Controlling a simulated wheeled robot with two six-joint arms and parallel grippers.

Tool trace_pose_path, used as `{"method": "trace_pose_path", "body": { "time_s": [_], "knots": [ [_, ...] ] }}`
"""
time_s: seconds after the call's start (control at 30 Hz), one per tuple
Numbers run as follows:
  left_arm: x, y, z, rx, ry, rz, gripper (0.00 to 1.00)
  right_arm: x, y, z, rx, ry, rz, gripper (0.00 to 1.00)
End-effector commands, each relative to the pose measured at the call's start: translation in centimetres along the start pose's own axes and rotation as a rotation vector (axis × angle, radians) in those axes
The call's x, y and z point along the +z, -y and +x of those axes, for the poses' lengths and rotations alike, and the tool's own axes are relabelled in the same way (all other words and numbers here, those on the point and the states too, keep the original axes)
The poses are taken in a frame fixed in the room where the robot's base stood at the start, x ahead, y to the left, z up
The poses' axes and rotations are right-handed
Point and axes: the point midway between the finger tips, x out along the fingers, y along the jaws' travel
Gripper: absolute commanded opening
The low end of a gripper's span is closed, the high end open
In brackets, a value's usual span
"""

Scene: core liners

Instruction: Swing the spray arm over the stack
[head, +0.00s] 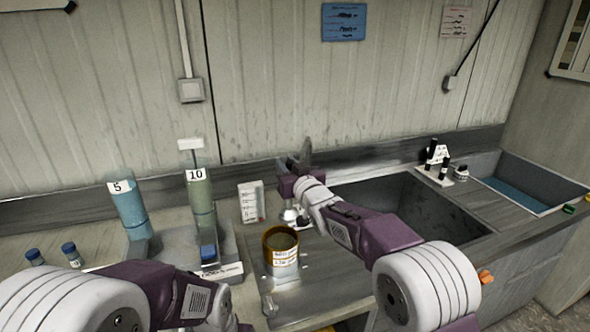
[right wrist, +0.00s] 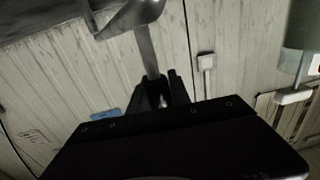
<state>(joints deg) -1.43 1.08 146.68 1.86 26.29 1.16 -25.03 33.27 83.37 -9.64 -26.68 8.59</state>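The stack (head: 281,252) is a short round set of orange-brown rimmed rings with white labels, upright on the grey board left of the sink. My right gripper (head: 296,160) is behind and above it, near the wall. In the right wrist view a grey metal tube, apparently the spray arm (right wrist: 143,42), runs down to the dark fingers of the right gripper (right wrist: 164,90). I cannot tell whether they grip it or stand around it. In the head view the spray arm cannot be told apart from the fingers. My left gripper (head: 228,320) is at the bottom edge, mostly hidden.
A blue tube marked 5 (head: 129,205) and a green tube marked 10 (head: 201,200) stand at the left, with a white labelled card (head: 250,202) beside them. The sink (head: 430,205) is at the right. White knobs (head: 291,215) sit behind the stack.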

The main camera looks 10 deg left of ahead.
Motion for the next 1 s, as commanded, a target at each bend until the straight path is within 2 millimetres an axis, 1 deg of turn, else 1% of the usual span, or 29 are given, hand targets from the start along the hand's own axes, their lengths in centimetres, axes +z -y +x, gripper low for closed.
{"method": "trace_pose_path", "body": {
  "time_s": [0.03,0.2,0.57,0.6,0.67,0.7,1.0],
  "knots": [
    [0.02,0.00,0.22,0.000,0.000,0.000,0.36,-0.45,0.32,0.27,0.000,-0.013,0.000,0.00],
    [0.04,0.01,0.38,0.000,0.000,0.000,0.36,-0.60,0.93,0.79,0.002,-0.013,0.000,0.00],
    [0.03,0.01,0.35,0.000,0.000,0.000,0.36,-0.85,0.93,0.87,0.004,-0.017,0.002,0.00],
    [0.03,0.01,0.35,0.000,0.000,0.000,0.36,-0.87,0.92,0.87,0.004,-0.018,0.002,0.26],
    [0.03,0.01,0.34,0.000,0.000,0.000,0.36,-0.83,0.93,0.87,0.004,-0.017,0.002,0.43],
    [0.03,0.01,0.35,0.000,0.000,0.000,0.36,-0.75,0.95,0.87,0.004,-0.015,0.001,0.45],
    [0.05,0.01,0.48,0.000,0.000,0.000,0.36,-0.36,1.05,0.75,0.002,-0.008,0.001,0.45]
  ]
}}
